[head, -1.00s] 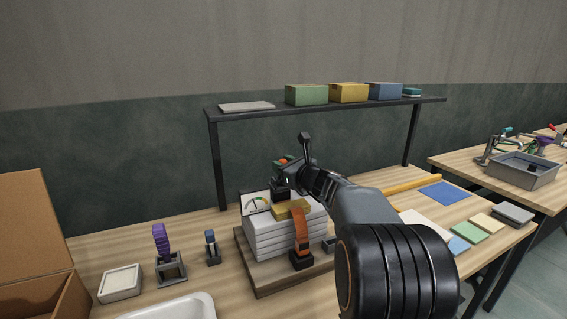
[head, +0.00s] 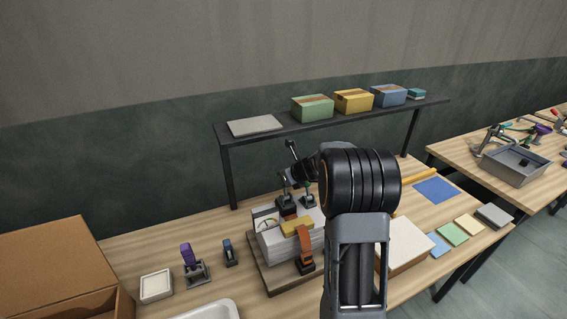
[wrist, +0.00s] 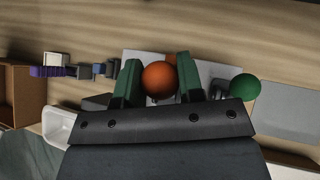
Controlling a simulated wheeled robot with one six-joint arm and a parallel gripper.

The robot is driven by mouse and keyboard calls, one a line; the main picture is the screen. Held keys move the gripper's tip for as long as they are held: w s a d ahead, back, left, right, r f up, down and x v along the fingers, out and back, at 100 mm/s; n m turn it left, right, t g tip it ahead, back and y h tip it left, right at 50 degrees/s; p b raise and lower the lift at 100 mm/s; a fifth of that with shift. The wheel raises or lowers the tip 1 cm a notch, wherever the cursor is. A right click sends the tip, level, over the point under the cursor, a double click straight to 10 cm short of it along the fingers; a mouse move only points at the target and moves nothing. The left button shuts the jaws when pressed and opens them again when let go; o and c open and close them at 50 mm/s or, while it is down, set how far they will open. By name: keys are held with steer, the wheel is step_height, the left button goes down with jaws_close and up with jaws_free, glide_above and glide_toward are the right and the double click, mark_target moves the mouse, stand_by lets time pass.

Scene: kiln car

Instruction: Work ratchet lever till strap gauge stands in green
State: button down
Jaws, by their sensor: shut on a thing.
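My gripper (head: 297,184) is over the back of the strapped stack, its fingers pointing down. In the wrist view its green-padded fingers (wrist: 160,82) are shut on an orange ball knob (wrist: 159,78), which I take to be the ratchet lever's end. The lever below the knob is largely hidden. A white dial gauge (head: 264,222) stands at the stack's left; its needle and coloured zones are too small to read.
A green ball (wrist: 245,87) is right of my fingers in the wrist view. A black shelf (head: 345,122) with boxes stands behind. A purple-topped holder (head: 190,258), white dish (head: 156,285) and cardboard box (head: 50,265) are left.

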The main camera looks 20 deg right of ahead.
steer(key=shift+w+f+m+g, duration=0.15)
steer(key=shift+w+f+g, duration=0.1)
steer(key=shift+w+g, duration=0.4)
steer(key=shift+w+f+m+g, duration=0.2)
steer(key=shift+w+g, duration=0.15)
steer(key=shift+g, duration=0.6)
steer(key=c, duration=0.7)
jaws_free()
steer(key=shift+c, duration=0.2)
steer(key=b+v, duration=0.2)
steer(key=v, duration=1.1)
steer(key=shift+r, duration=0.4)
steer(key=shift+s, duration=0.15)
